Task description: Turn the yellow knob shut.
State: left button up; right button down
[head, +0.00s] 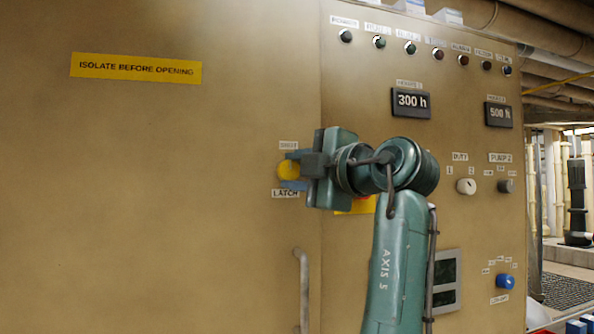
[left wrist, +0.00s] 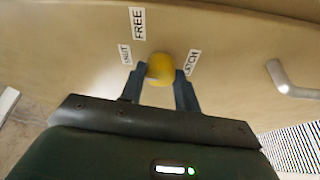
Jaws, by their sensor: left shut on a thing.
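The yellow knob (head: 286,171) is on the tan cabinet door, near the door's right edge. A small label is above it and a LATCH label (head: 286,194) is below it. My left gripper (head: 293,170) faces the door, its blue fingers shut on the knob from above and below. In the left wrist view the knob (left wrist: 161,67) sits between the tips of the left gripper (left wrist: 160,80). SHUT, FREE and LATCH labels surround it there. I cannot make out a pointer mark on the knob. My right gripper is not in view.
A grey door handle (head: 302,290) stands out below the knob; it shows in the wrist view too. Right of the door, the panel carries lamps, an hour display (head: 411,102), a white selector (head: 466,186) and a blue knob (head: 505,281).

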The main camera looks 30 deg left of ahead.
pick_arm(q)
jog(key=o, duration=1)
jog(key=b+v, duration=0.2)
jog(key=v, duration=1.1)
jog(key=shift+f+b, duration=0.1)
jog(key=shift+b, duration=0.3)
jog(key=shift+s, duration=0.1)
